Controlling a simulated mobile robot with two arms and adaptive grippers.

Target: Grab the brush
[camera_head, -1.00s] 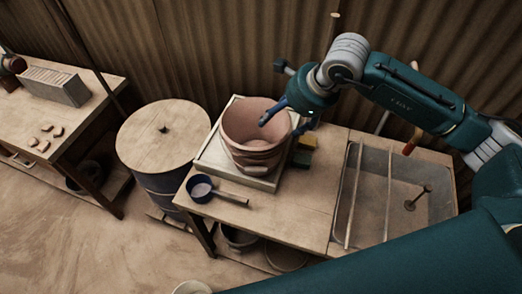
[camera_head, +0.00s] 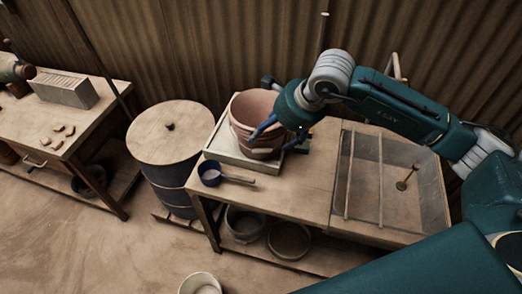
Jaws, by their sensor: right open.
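My right gripper (camera_head: 271,141) is open, with its blue fingers at the right side of the clay pot (camera_head: 248,110). One finger lies in front of the pot's wall, and the other hangs just to its right. I cannot tell whether they touch the pot. No brush can be made out for certain in this view. A small dark green block (camera_head: 303,148) shows partly behind the gripper, beside the pot's tray. My left gripper is not in view.
The pot stands on a square tray (camera_head: 222,152) on the wooden table (camera_head: 292,192). A dark blue ladle (camera_head: 211,176) lies at the table's front left. A sunken basin (camera_head: 428,197) with rods is at right. A lidded barrel (camera_head: 163,133) stands left.

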